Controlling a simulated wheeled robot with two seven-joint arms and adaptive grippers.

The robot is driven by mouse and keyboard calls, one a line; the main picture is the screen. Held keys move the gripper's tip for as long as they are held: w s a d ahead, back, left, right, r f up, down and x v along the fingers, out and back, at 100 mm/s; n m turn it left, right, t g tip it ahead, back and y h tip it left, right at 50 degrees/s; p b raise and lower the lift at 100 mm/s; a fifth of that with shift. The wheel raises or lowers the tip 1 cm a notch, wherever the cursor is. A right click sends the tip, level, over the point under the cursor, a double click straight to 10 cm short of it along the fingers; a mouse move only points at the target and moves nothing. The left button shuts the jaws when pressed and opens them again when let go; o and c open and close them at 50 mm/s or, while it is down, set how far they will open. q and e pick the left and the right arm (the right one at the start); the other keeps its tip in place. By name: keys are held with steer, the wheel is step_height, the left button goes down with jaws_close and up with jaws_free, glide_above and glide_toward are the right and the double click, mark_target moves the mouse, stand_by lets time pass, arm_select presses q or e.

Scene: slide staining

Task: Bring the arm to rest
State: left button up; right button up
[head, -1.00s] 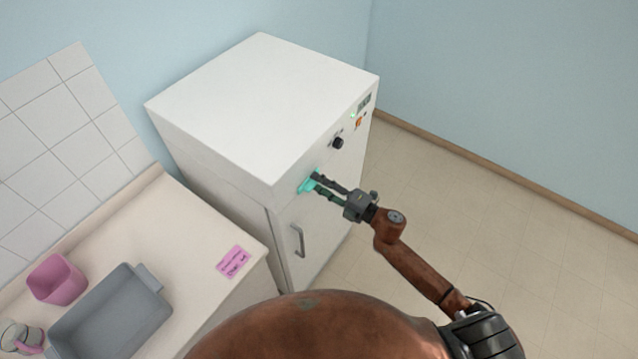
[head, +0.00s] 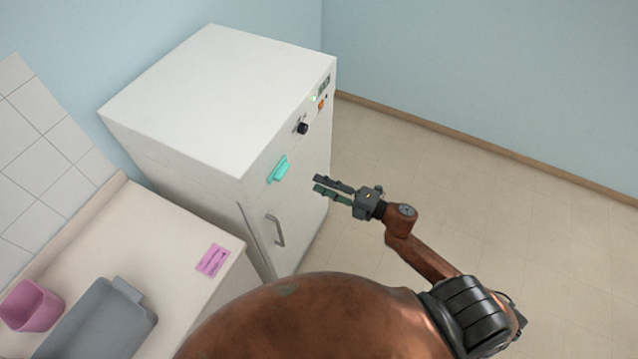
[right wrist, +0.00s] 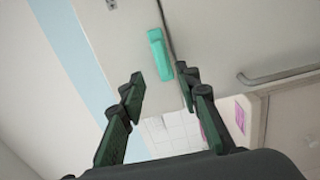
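My right gripper (head: 333,188) is in front of the white cabinet (head: 215,105), apart from it. Its two fingers are spread and nothing is between them; the right wrist view also shows the open fingers (right wrist: 165,105). A teal handle-like piece (head: 278,169) is on the upper front of the cabinet, just left of the fingertips, with a gap between. In the right wrist view the teal piece (right wrist: 160,55) shows beyond the fingertips. My left gripper is not in view.
The cabinet has a grey door handle (head: 279,231) and a black knob (head: 303,128). A counter at left holds a grey tray (head: 146,318), a pink container (head: 30,306) and a pink label (head: 213,260). The floor to the right is clear.

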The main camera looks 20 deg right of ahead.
stand_by(0.3)
